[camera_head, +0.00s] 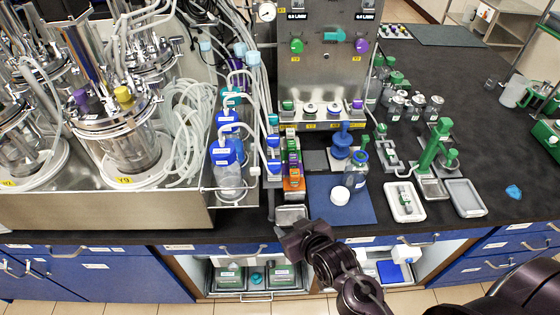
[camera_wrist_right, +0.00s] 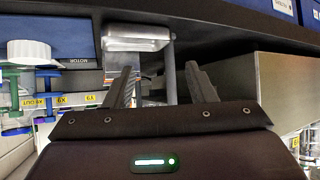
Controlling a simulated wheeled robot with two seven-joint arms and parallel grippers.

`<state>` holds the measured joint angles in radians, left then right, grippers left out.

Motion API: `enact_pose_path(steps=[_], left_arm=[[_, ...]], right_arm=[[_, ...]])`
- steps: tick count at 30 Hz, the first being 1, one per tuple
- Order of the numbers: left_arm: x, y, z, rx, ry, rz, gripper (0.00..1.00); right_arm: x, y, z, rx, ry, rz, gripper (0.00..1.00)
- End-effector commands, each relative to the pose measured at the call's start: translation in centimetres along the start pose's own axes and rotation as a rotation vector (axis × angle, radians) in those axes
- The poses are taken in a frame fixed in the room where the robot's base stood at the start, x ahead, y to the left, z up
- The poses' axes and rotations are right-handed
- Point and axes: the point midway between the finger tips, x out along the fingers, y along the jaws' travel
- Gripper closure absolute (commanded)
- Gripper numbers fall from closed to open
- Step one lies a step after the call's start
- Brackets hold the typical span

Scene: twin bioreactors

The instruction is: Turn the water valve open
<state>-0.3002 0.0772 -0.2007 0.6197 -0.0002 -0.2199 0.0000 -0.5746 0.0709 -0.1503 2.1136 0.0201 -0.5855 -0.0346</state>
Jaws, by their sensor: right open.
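My right gripper (camera_head: 290,232) is at the front edge of the black bench, just in front of a small metal tray. In the right wrist view its two fingers (camera_wrist_right: 161,88) are apart with nothing held between them. A grey post (camera_wrist_right: 170,72) and the metal tray (camera_wrist_right: 137,38) show beyond them. I cannot tell which valve is the water valve. A teal handle (camera_head: 333,37) sits on the upright metal panel, between a green knob (camera_head: 297,45) and a purple knob (camera_head: 362,46). All are far from the gripper. My left gripper is not in view.
Glass bioreactors (camera_head: 133,140) stand in a metal enclosure at left. Blue-capped bottles (camera_head: 228,172) and a row of coloured fittings (camera_head: 292,170) are close to the gripper. A blue mat (camera_head: 345,212) bears a bottle and a white lid. Open bench lies at right.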

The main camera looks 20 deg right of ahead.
Motion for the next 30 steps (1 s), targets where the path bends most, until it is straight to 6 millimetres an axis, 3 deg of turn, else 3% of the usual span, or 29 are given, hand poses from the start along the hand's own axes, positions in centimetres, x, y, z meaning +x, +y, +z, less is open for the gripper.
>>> enact_pose_path(steps=[3,7,10,14,20,30], left_arm=[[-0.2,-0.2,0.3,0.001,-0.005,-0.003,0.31],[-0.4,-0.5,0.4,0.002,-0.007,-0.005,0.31],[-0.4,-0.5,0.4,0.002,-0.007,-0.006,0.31],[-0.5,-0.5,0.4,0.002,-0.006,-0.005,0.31],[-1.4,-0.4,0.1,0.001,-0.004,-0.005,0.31],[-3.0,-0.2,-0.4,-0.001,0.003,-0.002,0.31]], right_arm=[[-1.2,-0.1,-4.3,0.008,0.208,0.009,0.50],[-3.3,0.0,-8.6,0.018,0.429,0.027,0.50],[-4.7,0.1,-10.7,0.021,0.545,0.040,0.50],[-5.6,0.2,-12.0,0.022,0.614,0.048,0.50],[-4.3,0.4,-13.6,0.022,0.627,0.049,0.50],[-0.3,0.6,-16.2,0.022,0.622,0.049,0.50]])
